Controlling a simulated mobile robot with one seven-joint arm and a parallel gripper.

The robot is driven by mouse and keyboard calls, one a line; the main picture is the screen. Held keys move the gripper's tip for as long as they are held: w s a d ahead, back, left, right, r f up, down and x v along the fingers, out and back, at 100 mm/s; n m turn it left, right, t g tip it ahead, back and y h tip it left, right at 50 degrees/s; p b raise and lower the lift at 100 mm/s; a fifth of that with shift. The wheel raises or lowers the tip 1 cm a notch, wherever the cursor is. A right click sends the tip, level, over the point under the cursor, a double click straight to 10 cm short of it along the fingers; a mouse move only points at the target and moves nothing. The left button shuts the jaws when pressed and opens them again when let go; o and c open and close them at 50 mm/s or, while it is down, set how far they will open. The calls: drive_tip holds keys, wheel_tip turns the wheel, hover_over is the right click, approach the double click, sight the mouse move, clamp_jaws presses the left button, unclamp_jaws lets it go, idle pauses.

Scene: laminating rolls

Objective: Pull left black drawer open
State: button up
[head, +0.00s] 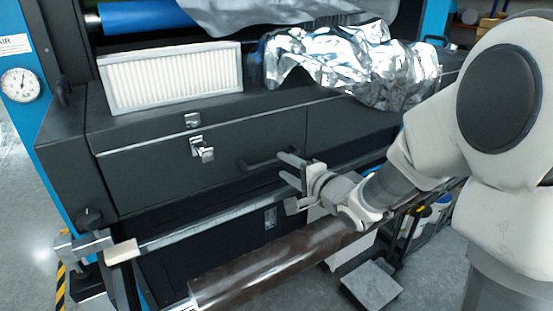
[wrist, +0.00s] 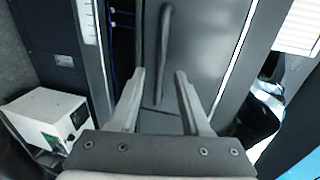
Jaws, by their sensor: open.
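The left black drawer (head: 180,166) is a wide dark front panel with a silver latch (head: 202,149) near its top. Its black bar handle (head: 262,163) sits toward the right end of the panel. The drawer looks shut. My gripper (head: 288,168) is at the right end of this handle, with its fingers pointing at the drawer front. In the wrist view the handle (wrist: 165,50) runs upright ahead of my gripper (wrist: 158,78), roughly in line with the gap between the open fingers. The fingers are apart and nothing is held. I cannot tell whether a finger touches the handle.
A white pleated filter (head: 172,78) and crumpled silver foil (head: 345,62) lie on top of the cabinet. A metal rail (head: 200,230) and a brown roll (head: 270,262) run below the drawer front. A gauge (head: 19,85) is on the blue post at left.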

sight(277, 162)
drive_tip(key=x, duration=0.5)
drive_tip(key=shift+w+a, duration=0.1)
drive_tip(key=shift+w, duration=0.05)
clamp_jaws()
idle(1.3)
